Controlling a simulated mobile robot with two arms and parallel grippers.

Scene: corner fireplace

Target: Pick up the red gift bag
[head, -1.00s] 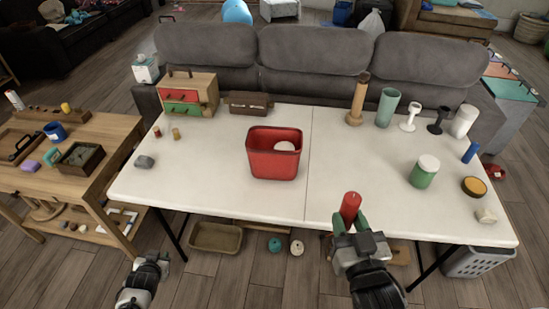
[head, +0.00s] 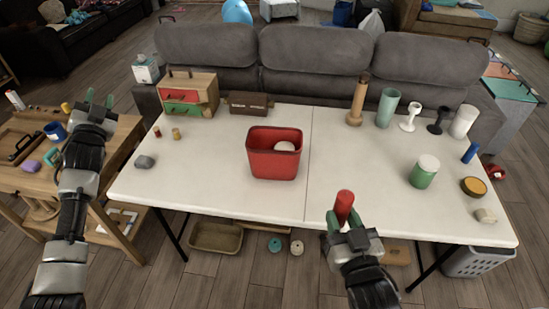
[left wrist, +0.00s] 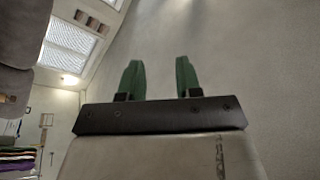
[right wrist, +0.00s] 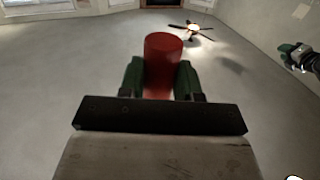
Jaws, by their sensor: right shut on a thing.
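I see nothing that is clearly a red gift bag. A red open-topped container (head: 274,163) with a pale round thing (head: 284,147) inside stands mid-table and looks more like a bin. My right gripper (head: 343,218) is shut on a red cylinder (head: 344,201), upright at the table's front edge; the right wrist view also shows the cylinder (right wrist: 162,62) between the fingers. My left gripper (head: 100,98) is raised over the wooden side table, its fingers pointing up. In the left wrist view its fingers (left wrist: 158,78) are apart with nothing between them.
The white table (head: 225,185) holds a small drawer chest (head: 188,94), a tall wooden cylinder (head: 358,100) and a green jar (head: 424,172). A grey sofa (head: 310,65) stands behind it. The wooden side table (head: 118,150) is cluttered. The white table's front left is mostly bare.

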